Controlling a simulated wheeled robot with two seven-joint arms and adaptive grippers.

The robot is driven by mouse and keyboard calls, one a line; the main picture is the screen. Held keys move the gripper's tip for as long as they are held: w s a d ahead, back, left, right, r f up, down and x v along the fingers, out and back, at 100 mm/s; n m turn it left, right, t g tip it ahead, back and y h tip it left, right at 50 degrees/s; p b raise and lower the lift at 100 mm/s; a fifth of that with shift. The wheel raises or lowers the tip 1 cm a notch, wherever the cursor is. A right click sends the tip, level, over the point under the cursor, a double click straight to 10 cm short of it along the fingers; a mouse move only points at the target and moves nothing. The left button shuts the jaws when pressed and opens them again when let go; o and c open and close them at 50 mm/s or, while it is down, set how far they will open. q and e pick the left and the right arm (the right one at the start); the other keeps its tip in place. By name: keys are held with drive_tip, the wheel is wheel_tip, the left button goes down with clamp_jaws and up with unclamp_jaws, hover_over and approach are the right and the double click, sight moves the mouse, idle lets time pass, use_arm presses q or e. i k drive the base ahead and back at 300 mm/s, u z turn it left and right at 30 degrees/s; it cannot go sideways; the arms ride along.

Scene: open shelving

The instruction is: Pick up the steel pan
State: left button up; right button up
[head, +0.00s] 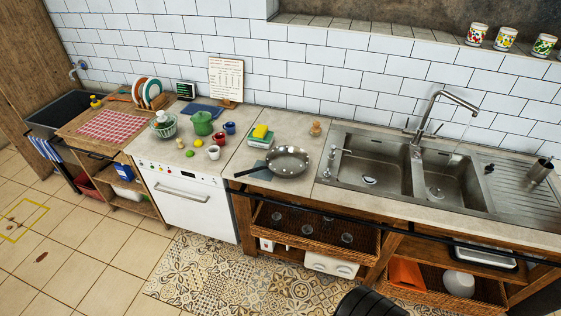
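The steel pan (288,160) is a round, shallow, grey pan. It sits on the counter to the left of the sink in the head view. Its dark handle (251,171) points left and toward the counter's front edge. Nothing covers the pan from above. Neither my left gripper nor my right gripper shows in this view.
A double steel sink (400,170) with a tall tap (455,98) is right of the pan. A yellow-and-green sponge stack (261,137) stands close behind it. A black rail (330,211) runs along the counter front. Tiled floor (80,250) is open at left.

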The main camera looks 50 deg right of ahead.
sight(286, 161)
drive_tip(key=z, duration=0.5)
drive_tip(key=i, duration=0.6)
drive_tip(key=z, duration=0.7)
